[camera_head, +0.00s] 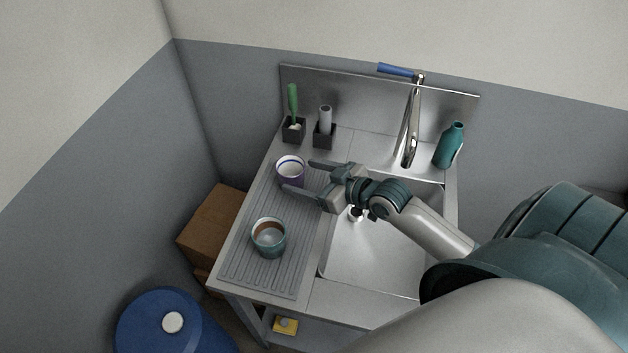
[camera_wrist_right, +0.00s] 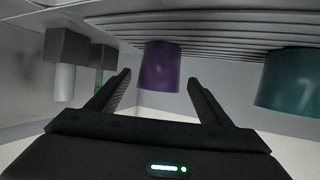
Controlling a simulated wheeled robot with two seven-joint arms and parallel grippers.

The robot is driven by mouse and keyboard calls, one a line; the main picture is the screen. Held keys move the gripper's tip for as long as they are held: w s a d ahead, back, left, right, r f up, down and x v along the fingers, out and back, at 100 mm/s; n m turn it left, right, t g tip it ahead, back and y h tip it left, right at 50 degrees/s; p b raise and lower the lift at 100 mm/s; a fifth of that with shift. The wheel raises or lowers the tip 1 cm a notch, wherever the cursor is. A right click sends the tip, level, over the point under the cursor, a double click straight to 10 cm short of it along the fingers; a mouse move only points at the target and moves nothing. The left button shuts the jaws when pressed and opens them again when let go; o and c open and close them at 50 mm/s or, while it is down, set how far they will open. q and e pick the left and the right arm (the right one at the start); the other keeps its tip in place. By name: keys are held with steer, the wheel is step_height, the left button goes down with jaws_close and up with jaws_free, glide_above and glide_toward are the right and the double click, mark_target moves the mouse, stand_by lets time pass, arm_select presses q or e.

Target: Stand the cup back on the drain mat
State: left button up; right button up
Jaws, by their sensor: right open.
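A purple cup (camera_head: 289,174) with a pale inside stands upright on the far part of the grey ribbed drain mat (camera_head: 262,207). A teal cup (camera_head: 269,243) with a brownish inside stands upright nearer the mat's front. My right gripper (camera_head: 299,176) is open and empty, its fingers pointing left at the purple cup. In the right wrist view, which appears upside down, the purple cup (camera_wrist_right: 160,67) shows between and just beyond the fingertips (camera_wrist_right: 160,78). The teal cup (camera_wrist_right: 289,78) is off to the right there. I cannot tell whether either finger touches the cup. My left gripper is not in view.
The steel sink (camera_head: 375,255) with its tap (camera_head: 411,130) lies right of the mat. A black holder with a green brush (camera_head: 292,105), another with a grey handle (camera_head: 325,118), and a teal bottle (camera_head: 449,146) stand along the back. A blue barrel (camera_head: 165,345) stands at front left.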

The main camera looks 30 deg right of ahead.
steer(key=shift+v, duration=1.4)
steer(key=shift+r, duration=0.1)
